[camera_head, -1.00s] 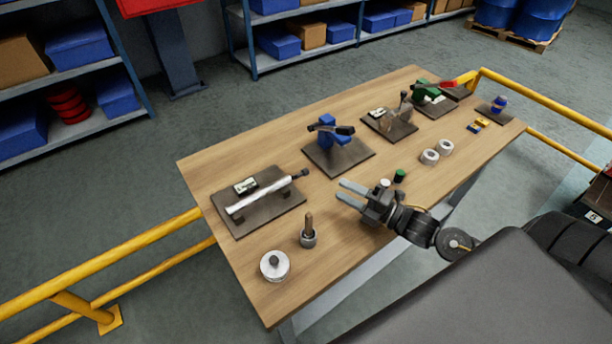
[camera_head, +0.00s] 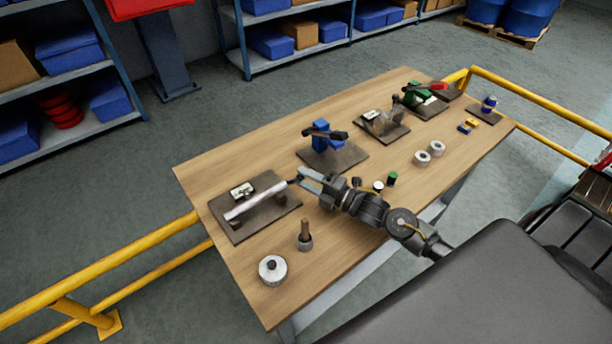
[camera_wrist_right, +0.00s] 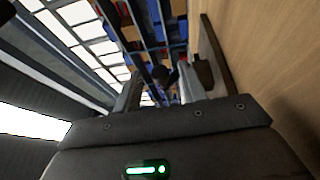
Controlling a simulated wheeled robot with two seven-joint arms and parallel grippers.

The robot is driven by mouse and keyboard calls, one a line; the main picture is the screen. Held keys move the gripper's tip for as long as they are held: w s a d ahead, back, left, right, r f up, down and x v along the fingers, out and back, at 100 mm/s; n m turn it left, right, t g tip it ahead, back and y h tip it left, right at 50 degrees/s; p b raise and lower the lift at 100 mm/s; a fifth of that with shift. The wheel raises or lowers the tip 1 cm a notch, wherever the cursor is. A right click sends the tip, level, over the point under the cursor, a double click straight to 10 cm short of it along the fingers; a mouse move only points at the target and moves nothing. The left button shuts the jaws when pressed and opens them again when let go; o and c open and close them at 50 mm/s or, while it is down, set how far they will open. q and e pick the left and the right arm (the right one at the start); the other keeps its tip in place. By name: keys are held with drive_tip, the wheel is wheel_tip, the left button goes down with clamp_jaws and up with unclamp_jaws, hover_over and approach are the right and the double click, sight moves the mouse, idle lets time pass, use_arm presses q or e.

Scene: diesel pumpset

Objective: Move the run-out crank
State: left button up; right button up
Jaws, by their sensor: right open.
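The run-out fixture is a dark plate (camera_head: 240,233) near the left end of the table, with a light metal shaft (camera_head: 254,201) lying on two supports and a small dial gauge (camera_head: 242,190) behind it. I take the dark crank (camera_head: 293,181) to be the short piece at the shaft's right end. My right gripper (camera_head: 304,179) is open, its fingertips close to the crank from the right. In the right wrist view a dark round knob (camera_wrist_right: 160,74) shows between the open fingers; contact cannot be told. My left gripper is not in view.
A blue fixture (camera_head: 321,136) on a plate stands just behind the gripper. A pot with a brown handle (camera_head: 304,237) and a round metal disc (camera_head: 272,269) stand in front. Small green and white caps lie beside my wrist. Yellow rails (camera_head: 140,262) run along the table.

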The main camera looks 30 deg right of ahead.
drive_tip(key=shift+w+a, duration=0.15)
drive_tip(key=shift+w, duration=0.1)
clamp_jaws()
drive_tip(key=shift+r+p, duration=0.15)
drive_tip(key=shift+p, duration=0.2)
drive_tip(key=shift+w+a+r+m+g+h+p, duration=0.1)
drive_tip(key=shift+w+r+m+g+h+p, duration=0.3)
drive_tip(key=shift+g+p, duration=1.15)
drive_tip(key=shift+w+a+r+m+g+h+p, duration=0.2)
drive_tip(key=shift+w+m+g+h+p, duration=0.5)
drive_tip(key=shift+p, duration=1.6)
drive_tip(key=shift+w+d+r+m+g+h+p, duration=0.15)
drive_tip(key=shift+w+r+g+h+p, duration=0.25)
drive_tip(key=shift+g+p, duration=1.2)
drive_tip(key=shift+f+p, duration=0.1)
drive_tip(key=shift+p, duration=0.3)
